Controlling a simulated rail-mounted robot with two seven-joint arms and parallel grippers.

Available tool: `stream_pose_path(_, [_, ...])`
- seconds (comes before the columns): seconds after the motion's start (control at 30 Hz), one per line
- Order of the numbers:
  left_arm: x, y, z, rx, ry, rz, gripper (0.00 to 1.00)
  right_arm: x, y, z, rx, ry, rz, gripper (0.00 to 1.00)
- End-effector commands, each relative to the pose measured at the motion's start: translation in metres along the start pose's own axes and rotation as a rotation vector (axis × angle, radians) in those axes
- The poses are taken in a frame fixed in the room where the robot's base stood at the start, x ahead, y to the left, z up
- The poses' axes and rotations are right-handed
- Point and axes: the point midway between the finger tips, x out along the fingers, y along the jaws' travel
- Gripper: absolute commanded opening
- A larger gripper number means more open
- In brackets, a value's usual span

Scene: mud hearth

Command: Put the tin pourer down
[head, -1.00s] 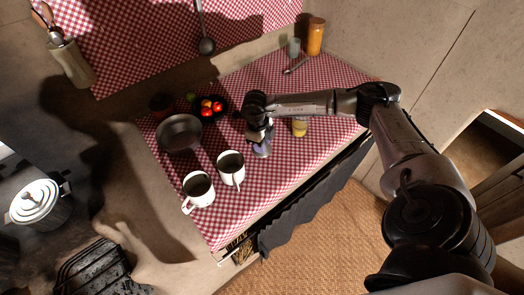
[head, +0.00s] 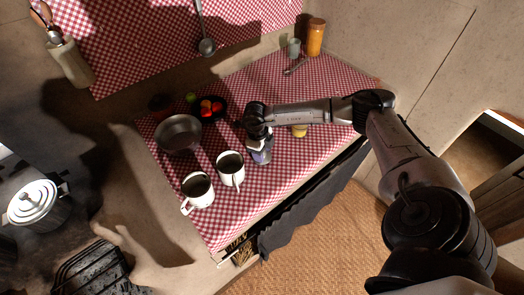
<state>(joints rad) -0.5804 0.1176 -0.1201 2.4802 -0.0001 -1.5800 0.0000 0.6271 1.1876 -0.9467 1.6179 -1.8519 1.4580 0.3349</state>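The tin pourer (head: 262,157) is a small grey-purple vessel on or just above the red-checked cloth, to the right of the two white mugs. My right gripper (head: 258,144) is directly over it and appears shut on its upper part, though the fingertips are small and partly hidden. I cannot tell if its base touches the cloth. My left gripper is not in view.
Two white mugs (head: 230,169) (head: 197,189) stand close to the left. A grey pan (head: 178,134) and a dark bowl of red fruit (head: 210,107) are behind them. A yellow cup (head: 299,131) is partly under my arm. The checked cloth (head: 290,170) is clear at the right front.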

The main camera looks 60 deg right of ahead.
Motion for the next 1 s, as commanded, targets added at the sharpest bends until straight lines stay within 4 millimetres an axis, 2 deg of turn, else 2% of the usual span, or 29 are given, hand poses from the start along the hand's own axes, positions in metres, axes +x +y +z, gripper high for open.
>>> stream_pose_path(0.03, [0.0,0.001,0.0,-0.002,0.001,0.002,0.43,0.0,0.0,0.0,0.0,0.0,0.0,0.51])
stream_pose_path(0.1, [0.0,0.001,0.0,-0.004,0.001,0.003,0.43,0.0,0.0,0.0,0.0,0.0,0.0,0.57])
stream_pose_path(0.33, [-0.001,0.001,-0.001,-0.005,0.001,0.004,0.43,-0.001,0.0,0.0,0.0,0.0,0.0,0.57])
stream_pose_path(0.47, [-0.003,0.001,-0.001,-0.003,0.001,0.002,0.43,-0.009,0.0,0.0,0.0,-0.002,0.0,0.57])
stream_pose_path(1.0, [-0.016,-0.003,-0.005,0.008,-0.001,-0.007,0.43,-0.101,0.0,0.0,0.0,-0.003,0.0,0.57])
